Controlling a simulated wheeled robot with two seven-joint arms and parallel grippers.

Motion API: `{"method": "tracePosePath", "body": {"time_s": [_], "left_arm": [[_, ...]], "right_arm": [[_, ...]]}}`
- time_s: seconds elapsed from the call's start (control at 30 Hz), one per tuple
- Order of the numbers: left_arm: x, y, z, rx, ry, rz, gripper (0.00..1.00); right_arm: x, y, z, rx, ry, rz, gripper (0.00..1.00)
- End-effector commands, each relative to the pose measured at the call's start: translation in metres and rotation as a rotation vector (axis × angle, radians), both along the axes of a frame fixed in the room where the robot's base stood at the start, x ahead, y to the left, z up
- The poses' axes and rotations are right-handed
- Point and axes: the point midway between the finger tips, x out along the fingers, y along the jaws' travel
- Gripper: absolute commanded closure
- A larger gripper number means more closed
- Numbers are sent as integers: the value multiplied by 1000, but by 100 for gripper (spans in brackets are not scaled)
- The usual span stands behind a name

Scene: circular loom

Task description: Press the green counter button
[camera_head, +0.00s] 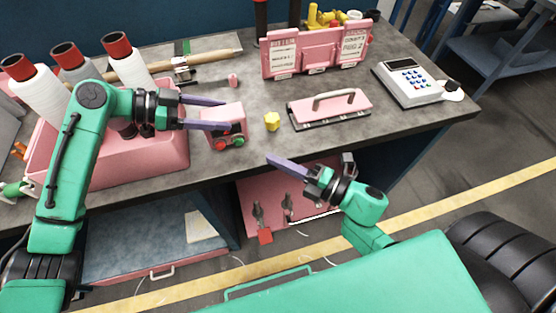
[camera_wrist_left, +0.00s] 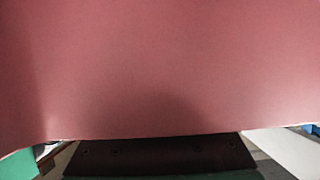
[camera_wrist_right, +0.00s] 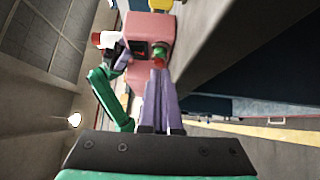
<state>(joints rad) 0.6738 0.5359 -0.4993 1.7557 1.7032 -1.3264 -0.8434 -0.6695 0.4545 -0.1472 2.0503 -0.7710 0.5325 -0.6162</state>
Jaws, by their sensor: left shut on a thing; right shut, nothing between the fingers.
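The counter is a pink box (camera_head: 236,115) near the table's front edge, with a green button (camera_head: 240,141) and a red button (camera_head: 220,144) on its front. My left gripper (camera_head: 228,113) is shut on the box, one finger on either side. A close pink surface (camera_wrist_left: 160,70) fills most of the left wrist view. My right gripper (camera_head: 268,158) is shut and empty, in front of the box and to its right, apart from it in the head view. In the right wrist view its fingertips (camera_wrist_right: 156,72) point towards the green button (camera_wrist_right: 160,50), overlapping the red button (camera_wrist_right: 157,62).
A pink bin (camera_head: 150,165) with white yarn cones (camera_head: 128,60) stands left of the box. A yellow piece (camera_head: 272,121) and a pink handled plate (camera_head: 330,108) lie to its right. A calculator-like device (camera_head: 410,82) is at the far right.

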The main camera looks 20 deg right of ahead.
Motion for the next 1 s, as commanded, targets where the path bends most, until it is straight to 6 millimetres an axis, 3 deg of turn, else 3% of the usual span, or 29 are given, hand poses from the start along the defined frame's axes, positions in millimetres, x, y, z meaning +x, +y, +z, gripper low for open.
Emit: {"method": "tracePosePath", "body": {"time_s": [0.53, 0.8, 1.0], "left_arm": [[1, 2, -3, 9, 0, 2, 100], [1, 2, -3, 9, 0, 3, 100], [1, 2, -3, 8, 0, 3, 100]], "right_arm": [[-4, -1, -1, 1, 1, 2, 100], [-60, -12, -3, 1, 5, -3, 100], [-67, -14, -2, -2, -2, -4, 100]]}}
